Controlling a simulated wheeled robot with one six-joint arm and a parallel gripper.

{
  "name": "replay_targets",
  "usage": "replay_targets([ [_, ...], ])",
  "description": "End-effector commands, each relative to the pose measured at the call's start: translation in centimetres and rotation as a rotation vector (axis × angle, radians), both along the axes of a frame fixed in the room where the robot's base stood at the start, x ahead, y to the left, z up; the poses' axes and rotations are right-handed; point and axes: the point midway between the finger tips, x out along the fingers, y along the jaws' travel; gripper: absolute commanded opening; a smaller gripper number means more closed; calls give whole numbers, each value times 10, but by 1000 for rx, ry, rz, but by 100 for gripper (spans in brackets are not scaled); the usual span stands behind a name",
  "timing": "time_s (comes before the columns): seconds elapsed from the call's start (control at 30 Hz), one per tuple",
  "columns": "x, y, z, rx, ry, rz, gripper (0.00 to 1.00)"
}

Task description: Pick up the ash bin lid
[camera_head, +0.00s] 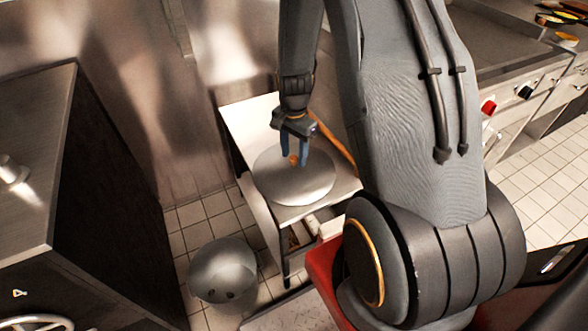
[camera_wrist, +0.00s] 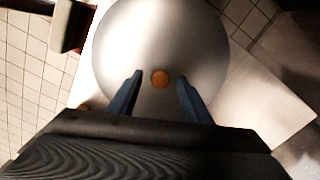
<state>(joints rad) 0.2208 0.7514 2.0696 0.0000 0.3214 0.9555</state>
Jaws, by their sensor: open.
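The ash bin lid (camera_head: 315,185) is a round grey metal disc with a small orange-brown knob (camera_head: 293,160) at its middle. It lies on a small pale metal table (camera_head: 245,122). My gripper (camera_head: 293,158) is above the lid, pointing down, with its two blue fingers apart near the knob. In the wrist view the lid (camera_wrist: 190,35) fills the upper middle and the knob (camera_wrist: 160,78) shows between and slightly beyond the fingertips of my gripper (camera_wrist: 160,80). I cannot tell whether the fingers touch the knob.
A round grey metal bin (camera_head: 222,270) stands on the tiled floor left of the table. A dark cabinet (camera_head: 95,170) with a metal top is at the left. A cooking range (camera_head: 515,90) with knobs is at the upper right. A wall backs the table.

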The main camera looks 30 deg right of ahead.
Motion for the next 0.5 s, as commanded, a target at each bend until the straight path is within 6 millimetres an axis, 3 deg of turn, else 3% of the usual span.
replay_targets([
  [0.27, 0, 0, -3, -1, -1, 1, 45],
  [0.5, 0, 0, -3, -1, -1, 1, 8],
])
